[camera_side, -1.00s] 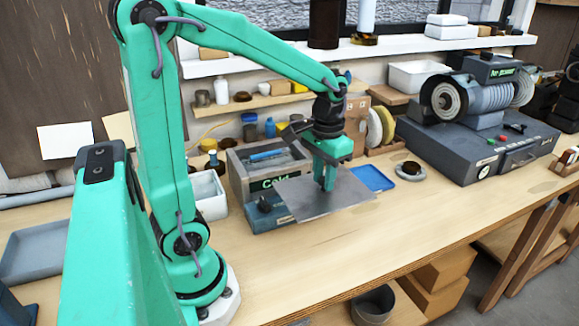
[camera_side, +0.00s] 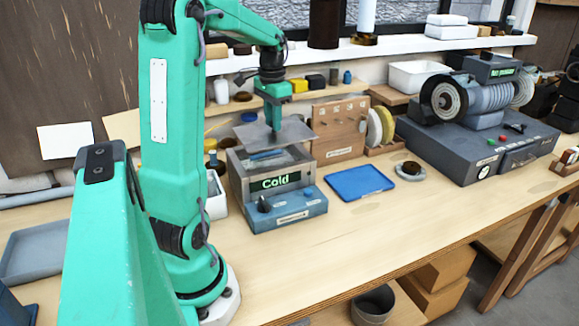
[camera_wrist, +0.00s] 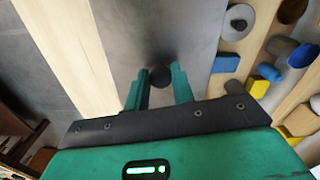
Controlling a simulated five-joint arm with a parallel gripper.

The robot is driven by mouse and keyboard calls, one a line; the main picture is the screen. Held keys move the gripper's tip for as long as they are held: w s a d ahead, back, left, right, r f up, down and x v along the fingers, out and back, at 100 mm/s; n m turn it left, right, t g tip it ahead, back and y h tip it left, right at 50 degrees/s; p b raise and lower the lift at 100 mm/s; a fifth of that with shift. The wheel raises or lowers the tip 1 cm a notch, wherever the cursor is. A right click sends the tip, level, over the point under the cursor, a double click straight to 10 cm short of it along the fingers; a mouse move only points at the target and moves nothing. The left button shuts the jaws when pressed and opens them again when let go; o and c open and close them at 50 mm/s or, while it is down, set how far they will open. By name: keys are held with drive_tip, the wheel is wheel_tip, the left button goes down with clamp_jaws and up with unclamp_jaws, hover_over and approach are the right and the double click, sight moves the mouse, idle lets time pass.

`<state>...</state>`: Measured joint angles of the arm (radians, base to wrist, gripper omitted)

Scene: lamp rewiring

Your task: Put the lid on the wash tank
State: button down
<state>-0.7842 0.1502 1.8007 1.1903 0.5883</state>
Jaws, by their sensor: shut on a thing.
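The wash tank (camera_side: 283,205) is a grey open-topped box on a blue base, with a green "Cold" display on its front. A blue item (camera_side: 267,155) shows inside its opening. The lid (camera_side: 296,130) is a flat grey metal plate, held above the tank and toward its back. My gripper (camera_side: 275,127) is shut on the lid's knob, above the plate's middle. In the wrist view the lid (camera_wrist: 190,25) fills the upper middle, and the dark round knob (camera_wrist: 160,77) sits between my two green fingers. The tank is not visible in the wrist view.
A blue tray (camera_side: 360,183) lies right of the tank. A shelf with small containers (camera_side: 318,81) runs behind the lid. The front right of the bench is clear.

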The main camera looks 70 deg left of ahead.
sight(268, 130)
drive_tip(key=shift+s+a+r, duration=0.1)
drive_tip(key=shift+s+a, duration=0.15)
drive_tip(key=shift+a, duration=0.2)
drive_tip(key=shift+s+a+r, duration=0.1)
drive_tip(key=shift+s+a, duration=0.15)
drive_tip(key=shift+a, duration=0.2)
drive_tip(key=shift+f, duration=0.2)
drive_tip(key=shift+f, duration=1.35)
drive_tip(key=shift+f, duration=0.2)
drive_tip(key=shift+f, duration=1.85)
drive_tip(key=shift+f, duration=0.25)
drive_tip(key=c, duration=1.1)
unclamp_jaws()
